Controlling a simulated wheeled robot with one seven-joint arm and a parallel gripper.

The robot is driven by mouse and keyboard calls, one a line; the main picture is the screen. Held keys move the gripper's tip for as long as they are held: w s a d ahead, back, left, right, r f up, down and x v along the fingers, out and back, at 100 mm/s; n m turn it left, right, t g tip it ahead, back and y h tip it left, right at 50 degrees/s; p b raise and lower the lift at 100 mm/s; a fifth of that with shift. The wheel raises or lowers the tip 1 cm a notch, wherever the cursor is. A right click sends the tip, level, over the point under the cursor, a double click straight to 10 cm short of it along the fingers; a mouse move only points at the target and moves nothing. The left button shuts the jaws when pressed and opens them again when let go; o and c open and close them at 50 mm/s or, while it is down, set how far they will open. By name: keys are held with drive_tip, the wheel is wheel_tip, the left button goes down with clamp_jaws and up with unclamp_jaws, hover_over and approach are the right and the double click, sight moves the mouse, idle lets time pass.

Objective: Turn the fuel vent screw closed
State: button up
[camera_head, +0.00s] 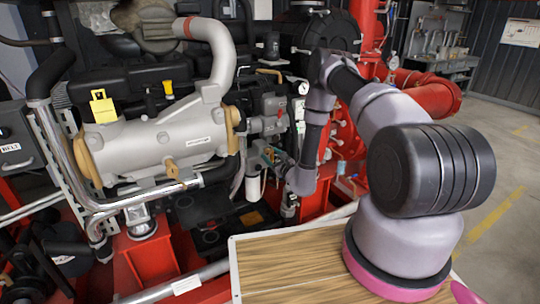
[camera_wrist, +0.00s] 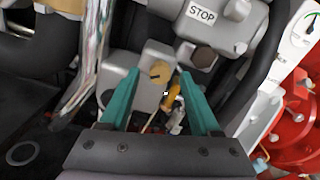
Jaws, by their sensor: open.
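My gripper (camera_wrist: 160,76) is open, its two teal fingers spread apart with nothing held between them. A small brass-coloured screw head with a dark slot (camera_wrist: 157,71) shows between the fingertips on a grey housing (camera_wrist: 150,84); it looks like the fuel vent screw. An orange-yellow fitting (camera_wrist: 173,97) sits just below and right of it, nearer the right finger. I cannot tell how far the fingertips are from the screw. In the head view my gripper (camera_head: 266,157) is small beside the engine, and the screw cannot be made out there.
A grey block marked STOP (camera_wrist: 202,14) stands above the fingers. The large grey engine cylinder (camera_head: 150,142) fills the left; red pipes (camera_head: 425,92) stand behind my arm.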

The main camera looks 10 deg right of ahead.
drive_tip(key=shift+w+a, duration=0.2)
drive_tip(key=shift+w, duration=0.4)
clamp_jaws()
